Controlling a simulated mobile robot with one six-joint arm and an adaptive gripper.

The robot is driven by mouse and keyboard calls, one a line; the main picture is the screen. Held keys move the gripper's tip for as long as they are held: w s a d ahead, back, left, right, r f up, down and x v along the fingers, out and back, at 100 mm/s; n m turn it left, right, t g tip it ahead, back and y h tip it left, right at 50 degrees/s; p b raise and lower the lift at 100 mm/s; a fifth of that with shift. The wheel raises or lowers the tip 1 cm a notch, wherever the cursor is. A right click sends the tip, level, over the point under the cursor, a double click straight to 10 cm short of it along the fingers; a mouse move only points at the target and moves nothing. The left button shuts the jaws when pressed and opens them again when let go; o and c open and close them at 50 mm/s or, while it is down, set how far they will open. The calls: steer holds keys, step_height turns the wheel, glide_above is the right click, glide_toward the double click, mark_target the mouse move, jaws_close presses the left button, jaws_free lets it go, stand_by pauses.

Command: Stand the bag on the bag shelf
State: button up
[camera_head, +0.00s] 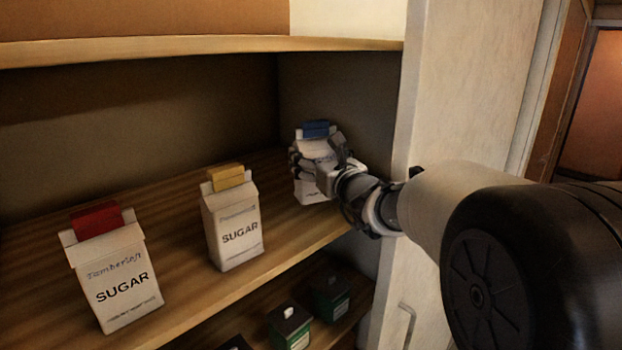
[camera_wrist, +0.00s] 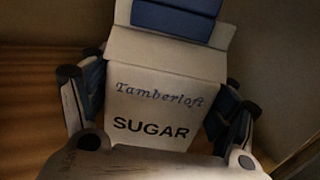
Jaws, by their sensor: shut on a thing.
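A white sugar bag with a blue clip (camera_head: 316,130) is at the right end of the wooden shelf (camera_head: 180,304). My gripper (camera_head: 318,165) is shut on this bag, with fingers on both of its sides. In the wrist view the bag (camera_wrist: 155,92) shows upright with "Tamberloft SUGAR" on its front and the blue clip (camera_wrist: 178,20) on top. The bag's lower part is partly hidden by my gripper, so I cannot tell whether its base touches the shelf.
A sugar bag with a yellow clip (camera_head: 232,232) and one with a red clip (camera_head: 115,275) stand to the left on the same shelf. Dark green containers (camera_head: 290,327) stand on a lower shelf. An upper shelf board (camera_head: 200,47) runs above, and a pale side panel (camera_head: 455,90) bounds the right.

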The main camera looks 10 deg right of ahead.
steer(key=shift+f, duration=1.75)
steer(key=shift+f+b, duration=0.1)
steer(key=shift+b, duration=0.3)
steer(key=o, duration=1.3)
steer(key=shift+f, duration=0.1)
